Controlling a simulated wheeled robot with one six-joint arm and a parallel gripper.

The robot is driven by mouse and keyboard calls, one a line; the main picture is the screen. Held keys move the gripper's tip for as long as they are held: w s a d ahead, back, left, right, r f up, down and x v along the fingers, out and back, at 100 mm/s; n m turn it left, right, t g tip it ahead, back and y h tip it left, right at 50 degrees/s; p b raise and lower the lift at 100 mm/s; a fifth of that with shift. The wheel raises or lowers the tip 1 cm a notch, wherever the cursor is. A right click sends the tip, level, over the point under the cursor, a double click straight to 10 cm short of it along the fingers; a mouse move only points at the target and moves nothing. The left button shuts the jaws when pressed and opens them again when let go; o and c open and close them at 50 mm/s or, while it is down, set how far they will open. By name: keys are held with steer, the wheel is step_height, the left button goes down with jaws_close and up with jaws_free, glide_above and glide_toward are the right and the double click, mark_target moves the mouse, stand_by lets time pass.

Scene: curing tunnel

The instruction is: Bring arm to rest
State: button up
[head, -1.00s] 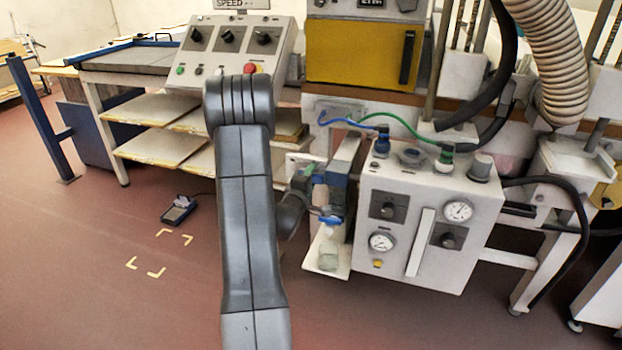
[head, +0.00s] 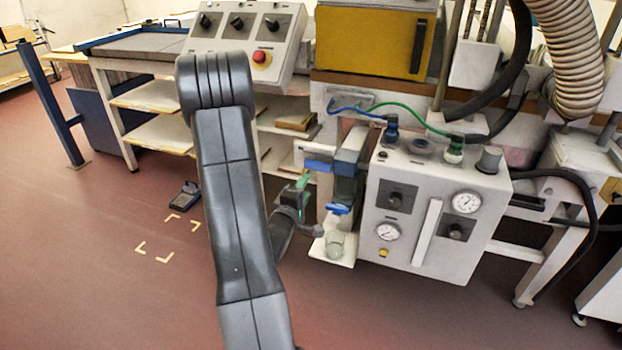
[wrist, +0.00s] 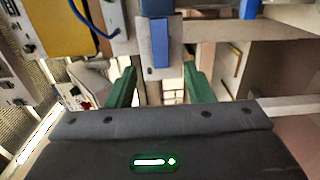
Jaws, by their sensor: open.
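My gripper (head: 304,188) shows in the head view beyond my dark grey arm, just left of the white control box. In the wrist view its two green fingers (wrist: 160,88) stand apart with nothing held between them. A blue-faced part on a pale bracket (wrist: 161,45) lies ahead of the fingers there. In the head view, a small clear jar (head: 336,244) stands on a white shelf to the right of the gripper and lower. My raised arm hides part of the shelving behind it.
The control box (head: 432,220) with gauges, hoses and knobs stands close right. A button panel (head: 243,42) and a yellow-fronted unit (head: 372,42) are above. Floor at the left is open.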

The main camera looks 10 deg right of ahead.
mark_target(318, 170)
steer(key=shift+v, duration=0.9)
steer(key=shift+d, duration=0.1)
steer(key=x, duration=1.3)
steer(key=shift+w+d+b, duration=0.25)
steer(key=shift+w+b, duration=0.05)
steer(key=shift+b, duration=0.05)
steer(key=shift+w+d, duration=0.15)
steer(key=shift+f+m+b, duration=0.3)
steer(key=shift+m+b, duration=0.05)
steer(key=shift+m, duration=0.15)
steer(key=shift+a+f+m+b, duration=0.15)
steer(key=shift+m+b, duration=0.2)
steer(key=shift+m, duration=0.3)
steer(key=shift+a+f+m+b, duration=0.1)
steer(key=shift+m+b, duration=0.2)
steer(key=shift+m, duration=0.35)
